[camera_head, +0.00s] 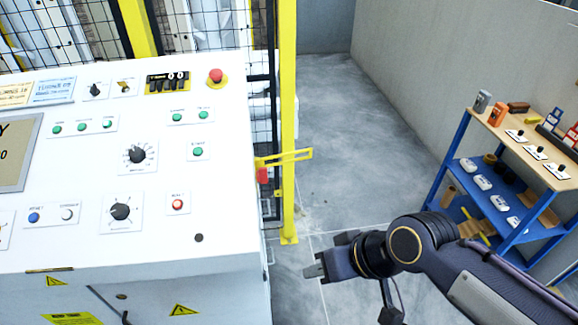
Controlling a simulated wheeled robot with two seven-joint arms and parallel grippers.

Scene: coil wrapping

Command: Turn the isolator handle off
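A white control panel (150,235) fills the left side of the view. It carries black rotary knobs: a large one (136,154) in the middle, another (120,211) lower down, and smaller ones at the top. A red part (263,175) with a yellow bar (285,158) sits at the yellow post beside the panel. None of these is clearly marked as the isolator handle at this size. My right gripper (328,255) is right of the panel, over the floor, touching nothing. Its two fingers stand apart with nothing between them. My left gripper is out of view.
A red emergency button (216,76) and several green buttons are on the panel. A yellow post (288,110) and black mesh fence stand behind it. A blue shelf rack (459,137) with tools is at the right. The grey floor (350,120) between is clear.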

